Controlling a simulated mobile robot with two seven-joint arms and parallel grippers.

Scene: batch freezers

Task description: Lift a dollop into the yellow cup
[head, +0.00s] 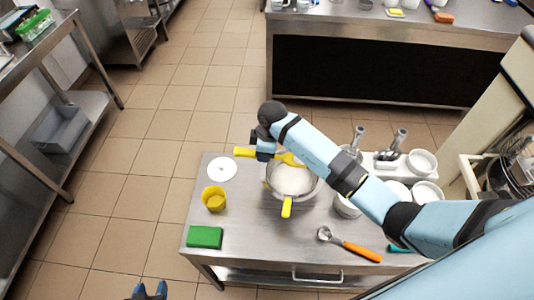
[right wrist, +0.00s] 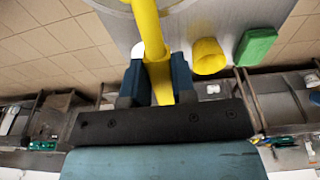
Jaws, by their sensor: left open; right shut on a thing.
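The yellow cup (head: 214,199) stands on the steel table, left of a pot (head: 268,186) with pale white contents (head: 292,180) and a yellow handle (head: 287,207). My right gripper (head: 266,152) is shut on a yellow long-handled tool (head: 243,152), whose other end reaches over the pot's far side. Whether its tip touches the contents or carries any is unclear. In the right wrist view the tool (right wrist: 148,30) runs between the fingers, with the cup (right wrist: 208,57) to its right. My left gripper (head: 149,291) is open and empty at the bottom edge, off the table.
A green block (head: 205,237) lies near the cup, and a white disc (head: 222,168) lies behind it. A scoop with an orange handle (head: 360,252) lies at the front right. White bowls (head: 421,162) and metal tools stand at the right. My right arm crosses above the table's right side.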

